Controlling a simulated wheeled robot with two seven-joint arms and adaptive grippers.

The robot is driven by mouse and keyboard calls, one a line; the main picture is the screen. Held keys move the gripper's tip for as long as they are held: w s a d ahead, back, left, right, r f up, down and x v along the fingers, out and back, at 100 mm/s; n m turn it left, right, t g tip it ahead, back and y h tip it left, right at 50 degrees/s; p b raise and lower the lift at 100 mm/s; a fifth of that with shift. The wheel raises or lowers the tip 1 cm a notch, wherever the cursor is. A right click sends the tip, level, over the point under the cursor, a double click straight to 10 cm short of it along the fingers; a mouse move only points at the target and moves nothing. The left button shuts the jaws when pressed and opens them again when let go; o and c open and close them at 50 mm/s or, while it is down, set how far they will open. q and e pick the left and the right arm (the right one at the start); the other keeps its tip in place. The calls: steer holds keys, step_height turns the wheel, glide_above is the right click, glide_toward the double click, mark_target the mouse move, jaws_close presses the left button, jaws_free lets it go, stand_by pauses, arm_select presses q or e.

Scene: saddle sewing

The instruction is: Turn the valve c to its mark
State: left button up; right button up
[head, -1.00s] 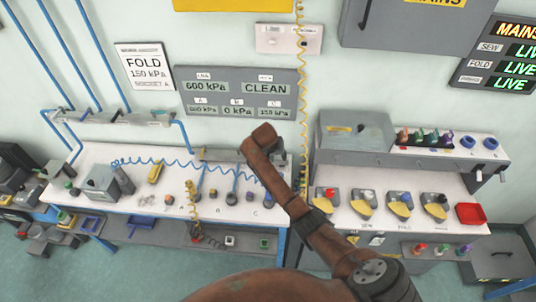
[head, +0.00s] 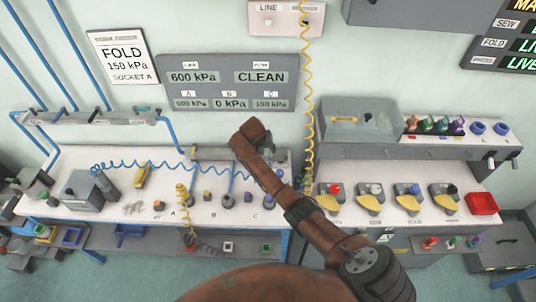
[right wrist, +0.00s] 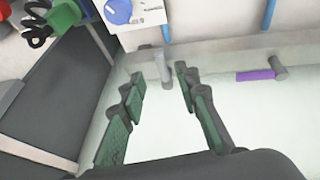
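The letter C (head: 255,216) marks a spot on the white bench (head: 110,190), right of letters A and B. A small blue-topped knob (head: 268,200) stands near it, partly behind my right arm. I cannot tell for sure which part is valve c. In the right wrist view, my right gripper (right wrist: 160,84) is open, with green pads and nothing between them. A grey post (right wrist: 165,66) stands beyond the fingertips, and a purple bar with a grey end (right wrist: 257,75) lies to their right. My left gripper is out of view.
A wall display (head: 228,80) reads 600 kPa, CLEAN, and 0 kPa for B; C appears to read 150 kPa. A FOLD 150 kPa sign (head: 122,57) hangs left. Blue and yellow coiled hoses (head: 308,100) cross the area. A second bench (head: 400,185) stands right.

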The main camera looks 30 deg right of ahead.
mark_target(270, 155)
steer(key=shift+x, duration=2.7)
steer(key=shift+c, duration=0.6)
jaws_close()
